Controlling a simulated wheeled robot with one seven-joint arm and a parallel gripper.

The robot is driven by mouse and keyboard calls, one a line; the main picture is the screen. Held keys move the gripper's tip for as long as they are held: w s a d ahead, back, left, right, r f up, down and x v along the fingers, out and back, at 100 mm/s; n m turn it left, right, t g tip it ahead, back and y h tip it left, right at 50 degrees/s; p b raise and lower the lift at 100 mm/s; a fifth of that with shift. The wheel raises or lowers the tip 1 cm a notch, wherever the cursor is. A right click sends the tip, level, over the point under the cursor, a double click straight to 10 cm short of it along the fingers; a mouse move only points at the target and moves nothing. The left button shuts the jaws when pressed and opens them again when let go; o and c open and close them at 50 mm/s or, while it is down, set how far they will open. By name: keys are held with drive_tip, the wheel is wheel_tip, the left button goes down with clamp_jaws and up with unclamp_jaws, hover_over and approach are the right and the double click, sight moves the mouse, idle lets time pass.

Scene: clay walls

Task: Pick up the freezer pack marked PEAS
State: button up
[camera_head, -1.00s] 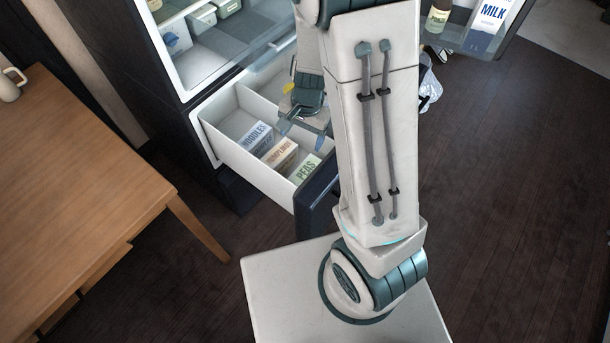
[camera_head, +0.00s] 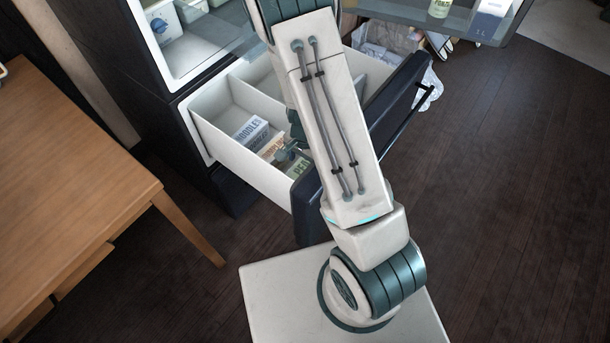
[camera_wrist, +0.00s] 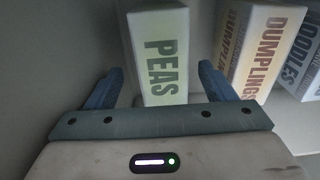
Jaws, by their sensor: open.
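The freezer pack marked PEAS (camera_wrist: 161,55) is a pale green and cream box, seen close up in the wrist view. In the head view the PEAS pack (camera_head: 299,170) is partly hidden by my arm and gripper. My gripper (camera_wrist: 158,85) is open in the wrist view, with one blue finger on each side of the PEAS pack. I cannot tell whether the fingers touch it. The right finger is between the PEAS pack and the DUMPLINGS pack (camera_wrist: 258,50).
The packs lie in a pulled-out white freezer drawer (camera_head: 240,165) with a dark front. A NOODLES pack (camera_wrist: 302,62) is beyond the dumplings. A wooden table (camera_head: 80,200) stands at left. Open dark floor (camera_head: 500,180) is at right.

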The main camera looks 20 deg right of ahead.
wheel_tip(320, 180, down, 5)
drive_tip(key=shift+w+a+f+b, duration=0.15)
drive_tip(key=shift+b, duration=1)
drive_tip(key=c, duration=1.3)
